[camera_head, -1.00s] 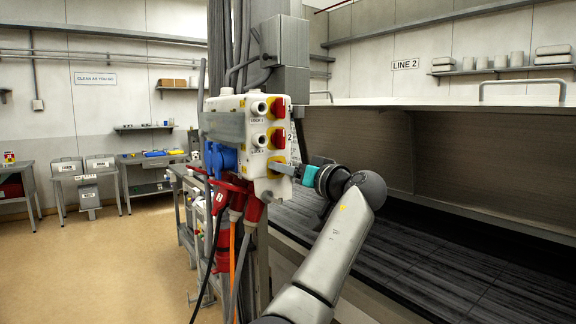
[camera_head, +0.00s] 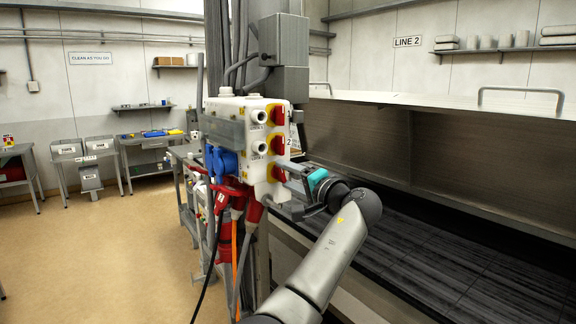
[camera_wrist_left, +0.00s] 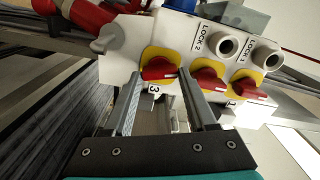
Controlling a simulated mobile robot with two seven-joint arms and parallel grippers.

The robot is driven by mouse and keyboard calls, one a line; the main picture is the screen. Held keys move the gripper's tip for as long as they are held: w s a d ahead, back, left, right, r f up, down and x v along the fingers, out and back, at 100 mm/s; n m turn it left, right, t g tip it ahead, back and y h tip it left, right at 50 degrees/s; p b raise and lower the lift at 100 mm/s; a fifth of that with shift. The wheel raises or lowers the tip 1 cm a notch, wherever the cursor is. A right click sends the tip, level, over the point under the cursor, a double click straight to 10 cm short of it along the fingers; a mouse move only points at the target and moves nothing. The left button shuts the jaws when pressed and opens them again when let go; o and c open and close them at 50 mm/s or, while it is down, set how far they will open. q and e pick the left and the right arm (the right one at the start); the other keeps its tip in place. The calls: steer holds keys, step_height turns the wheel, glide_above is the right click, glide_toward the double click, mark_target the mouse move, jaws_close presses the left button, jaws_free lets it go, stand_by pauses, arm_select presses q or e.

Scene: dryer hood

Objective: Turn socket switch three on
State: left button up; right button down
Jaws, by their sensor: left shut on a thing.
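The white socket box (camera_head: 240,128) hangs on the grey column and has three red rotary switches on yellow plates, one above the other. Switch three (camera_wrist_left: 158,69), marked 3, is the lowest, and its red knob lies crosswise in the left wrist view. My left gripper (camera_head: 278,186) reaches in from the right, with one finger on each side of that knob, shut on it. In the head view the fingers partly hide the knob. Switch two (camera_head: 277,142) and switch one (camera_head: 278,115) sit above, their red handles upright in the head view. My right gripper is not in view.
Blue sockets (camera_head: 221,160) and red plugs (camera_head: 234,192) with hanging cables crowd the box's left and underside. A dark conveyor surface (camera_head: 430,245) under a metal hood lies to the right. Open floor (camera_head: 120,260) is at the left.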

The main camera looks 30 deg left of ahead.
arm_select(q)
steer(key=shift+m+p, duration=1.55)
steer(key=shift+m, duration=0.35)
steer(key=o, duration=1.1)
steer(key=shift+b+v, duration=2.1)
steer(key=shift+v, duration=5.55)
steer(key=shift+f, duration=0.1)
